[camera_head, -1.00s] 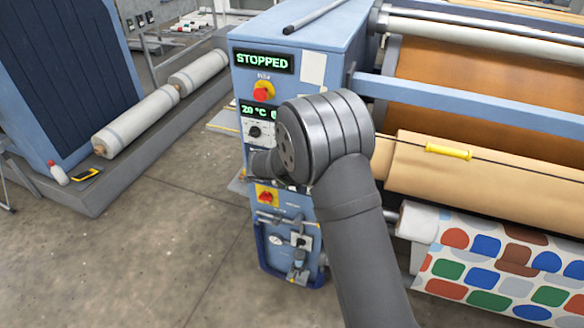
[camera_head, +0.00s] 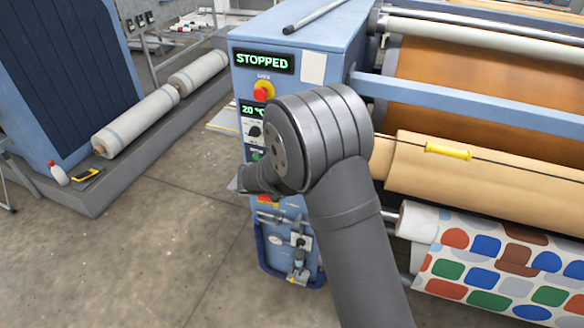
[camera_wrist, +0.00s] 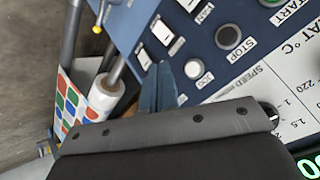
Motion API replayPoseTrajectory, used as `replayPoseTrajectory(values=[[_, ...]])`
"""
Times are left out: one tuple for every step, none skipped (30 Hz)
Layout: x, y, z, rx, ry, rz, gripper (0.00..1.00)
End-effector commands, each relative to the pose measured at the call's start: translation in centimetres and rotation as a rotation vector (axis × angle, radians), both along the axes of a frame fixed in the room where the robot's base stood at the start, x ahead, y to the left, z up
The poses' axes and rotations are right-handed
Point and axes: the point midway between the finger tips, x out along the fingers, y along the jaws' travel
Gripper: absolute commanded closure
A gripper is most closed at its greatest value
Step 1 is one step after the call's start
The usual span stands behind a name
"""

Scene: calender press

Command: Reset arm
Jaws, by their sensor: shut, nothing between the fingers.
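My gripper (camera_wrist: 158,88) is shut and empty in the wrist view, with its two narrow blue-grey fingers together in front of the dark blue control panel (camera_wrist: 205,45). The panel carries a dark button (camera_wrist: 228,36) marked STOP, a pale round button (camera_wrist: 195,68) and several white rocker switches. I cannot tell whether the fingertips touch the panel. In the head view my thick grey arm stands in front of the blue press cabinet (camera_head: 300,60) and hides most of the wrist and gripper. The display (camera_head: 263,62) reads STOPPED, and a lower display (camera_head: 251,109) shows 20 °C, partly covered.
A red stop knob (camera_head: 263,91) sits above the lower display. Right of my arm are a blue crossbar (camera_head: 450,100), a tan roll (camera_head: 480,180) with a yellow handle (camera_head: 448,152), and patterned fabric (camera_head: 490,265). Open floor (camera_head: 150,255) lies to the left.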

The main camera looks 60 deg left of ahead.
Motion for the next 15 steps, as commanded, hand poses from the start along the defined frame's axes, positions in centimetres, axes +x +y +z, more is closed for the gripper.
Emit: replayPoseTrajectory(values=[[-0.04,-0.07,-0.01,0.000,0.000,0.000,1.00],[-0.05,-0.08,-0.01,0.000,0.000,0.000,1.00],[-0.04,-0.07,-0.01,0.000,0.000,0.000,1.00],[-0.04,-0.07,-0.01,0.000,0.000,0.000,1.00],[-0.03,-0.06,0.00,0.000,0.000,0.000,1.00],[-0.03,-0.06,0.00,0.000,0.000,0.000,1.00],[-0.03,-0.06,0.00,0.000,0.000,0.000,1.00],[-0.03,-0.05,0.00,0.000,0.000,0.000,1.00],[-0.01,-0.03,0.00,0.000,0.000,0.000,1.00],[0.02,-0.01,0.00,0.001,0.000,-0.001,1.00],[0.08,0.05,0.00,0.001,0.000,-0.001,1.00],[0.19,0.17,0.01,0.001,0.000,-0.001,1.00],[0.30,0.29,0.01,0.001,0.000,-0.002,1.00],[0.44,0.43,0.03,0.001,0.000,-0.002,1.00],[0.68,0.65,0.01,0.001,0.000,-0.002,1.00]])
